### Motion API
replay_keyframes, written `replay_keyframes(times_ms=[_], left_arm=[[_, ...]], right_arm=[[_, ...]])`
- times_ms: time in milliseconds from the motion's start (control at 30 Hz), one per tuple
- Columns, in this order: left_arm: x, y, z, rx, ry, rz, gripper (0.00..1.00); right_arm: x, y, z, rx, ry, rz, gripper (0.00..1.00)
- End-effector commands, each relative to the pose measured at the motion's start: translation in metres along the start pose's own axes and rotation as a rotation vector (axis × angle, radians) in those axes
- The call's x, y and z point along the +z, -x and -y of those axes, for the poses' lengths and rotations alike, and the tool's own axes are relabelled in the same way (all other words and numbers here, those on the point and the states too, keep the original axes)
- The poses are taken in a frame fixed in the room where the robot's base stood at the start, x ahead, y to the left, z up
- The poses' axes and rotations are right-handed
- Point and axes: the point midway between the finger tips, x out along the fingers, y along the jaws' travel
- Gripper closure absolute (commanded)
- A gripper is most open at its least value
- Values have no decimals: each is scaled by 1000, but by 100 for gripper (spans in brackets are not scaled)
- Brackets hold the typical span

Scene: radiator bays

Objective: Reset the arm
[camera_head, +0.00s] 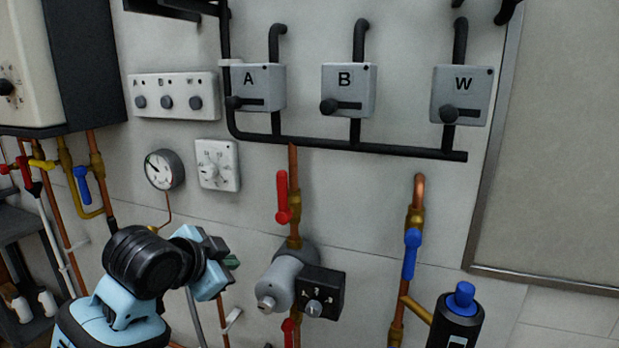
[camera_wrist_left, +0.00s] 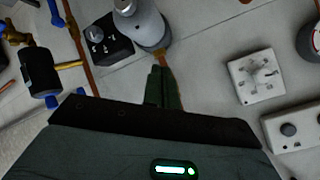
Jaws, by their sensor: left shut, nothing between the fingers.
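My left gripper (camera_head: 232,262) is at the lower left of the head view, on a light blue and black arm, in front of the wall and left of the grey pump. In the left wrist view its dark green fingers (camera_wrist_left: 163,88) are together with nothing between them. They point toward the wall and overlap the foot of the pump's copper pipe in the picture; no contact can be made out. My right gripper is not in view.
A grey pump (camera_head: 280,281) with a black control box (camera_head: 322,292) sits below a red-handled valve (camera_head: 283,197). A blue-handled valve (camera_head: 411,252) and black cylinder (camera_head: 456,318) are to the right. A dial plate (camera_head: 217,165) and gauge (camera_head: 164,169) are above the gripper.

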Motion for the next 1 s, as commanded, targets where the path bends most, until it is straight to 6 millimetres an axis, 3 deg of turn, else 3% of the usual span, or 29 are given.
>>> replay_keyframes(times_ms=[33,200,467,667,800,1000], left_arm=[[20,-8,-19,26,39,26,100],[82,-21,-73,79,171,112,100],[173,-15,-157,138,369,268,100],[237,11,-220,164,512,407,100],[277,39,-262,171,603,513,100],[318,80,-305,166,699,645,100]], right_arm=[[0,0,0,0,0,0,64],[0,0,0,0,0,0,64],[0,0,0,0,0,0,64],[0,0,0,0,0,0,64],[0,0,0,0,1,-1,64],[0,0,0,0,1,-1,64]])
